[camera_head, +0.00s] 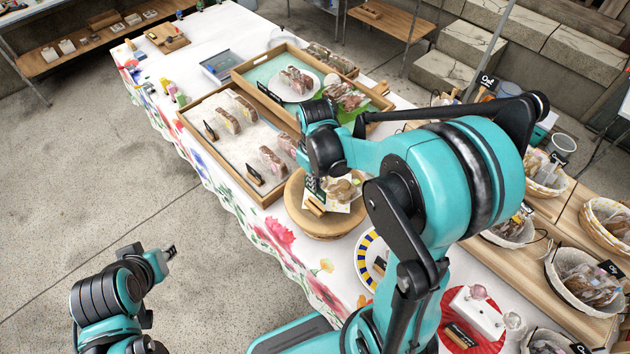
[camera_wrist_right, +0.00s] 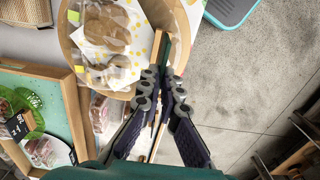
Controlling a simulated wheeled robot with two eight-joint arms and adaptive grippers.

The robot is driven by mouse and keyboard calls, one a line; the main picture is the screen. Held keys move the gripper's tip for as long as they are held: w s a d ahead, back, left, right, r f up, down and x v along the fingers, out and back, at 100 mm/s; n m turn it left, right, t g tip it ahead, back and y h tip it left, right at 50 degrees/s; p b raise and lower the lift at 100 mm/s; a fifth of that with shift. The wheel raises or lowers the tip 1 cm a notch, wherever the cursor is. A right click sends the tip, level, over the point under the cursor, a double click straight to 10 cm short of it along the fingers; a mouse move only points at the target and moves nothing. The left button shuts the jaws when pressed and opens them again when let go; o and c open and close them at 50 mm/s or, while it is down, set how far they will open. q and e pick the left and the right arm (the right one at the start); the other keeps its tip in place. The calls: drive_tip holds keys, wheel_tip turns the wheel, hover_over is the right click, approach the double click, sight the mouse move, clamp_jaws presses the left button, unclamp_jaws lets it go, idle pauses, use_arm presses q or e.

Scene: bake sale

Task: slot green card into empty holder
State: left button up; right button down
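My right gripper (camera_head: 318,186) points down over the front edge of the round wooden stand (camera_head: 300,220). It also shows in the wrist view (camera_wrist_right: 165,76), its fingers close together with a thin edge between them. That edge seems to be the green card (camera_head: 313,187), dark green with pale marks, seen nearly edge-on and partly hidden. A small wooden holder (camera_head: 316,208) is just below the fingertips; in the wrist view it is a narrow brown bar (camera_wrist_right: 166,47). I cannot tell whether the card touches it. My left gripper (camera_head: 169,251) is off the table over the floor, its opening unclear.
Bagged cookies (camera_head: 342,187) lie on patterned paper behind the holder. Wooden trays (camera_head: 190,122) with cake slices and dark cards stand behind and left. A blue-and-yellow striped plate (camera_head: 365,262) is in front. Baskets (camera_head: 560,262) stand at right. The floor (camera_head: 90,180) at left is clear.

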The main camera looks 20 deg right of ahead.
sight(315, 195)
drive_tip(key=shift+f+b, duration=1.75)
drive_tip(key=shift+f, duration=0.6)
drive_tip(key=shift+f+b, duration=1.2)
drive_tip(key=c, duration=2.2)
unclamp_jaws()
drive_tip(key=o, duration=0.6)
drive_tip(key=shift+c, duration=0.2)
wheel_tip(315, 195, up, 12)
